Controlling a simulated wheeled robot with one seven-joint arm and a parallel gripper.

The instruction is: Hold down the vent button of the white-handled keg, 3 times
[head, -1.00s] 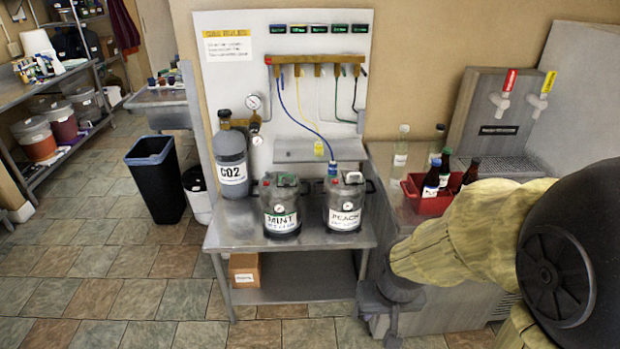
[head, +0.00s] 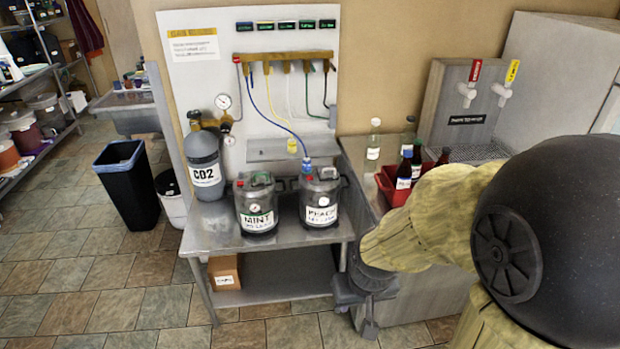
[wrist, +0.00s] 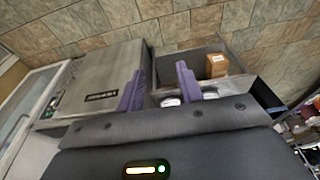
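Two dark grey kegs stand upright side by side on a steel table, labelled MINT (head: 257,205) and PEACH (head: 320,200). A blue connector on a hose sits at the top of the PEACH keg. I cannot make out a white handle or a vent button on either keg at this size. My gripper (head: 368,305) hangs at the table's right front corner, lower than the kegs and apart from them. In the wrist view its two purple fingers (wrist: 159,90) are spread, with nothing gripped between them.
A CO2 cylinder (head: 203,160) stands left of the kegs. A red crate (head: 392,185) with bottles sits on the right counter. A cardboard box (head: 224,271) lies on the table's lower shelf. The tiled floor (head: 110,270) at left front is clear.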

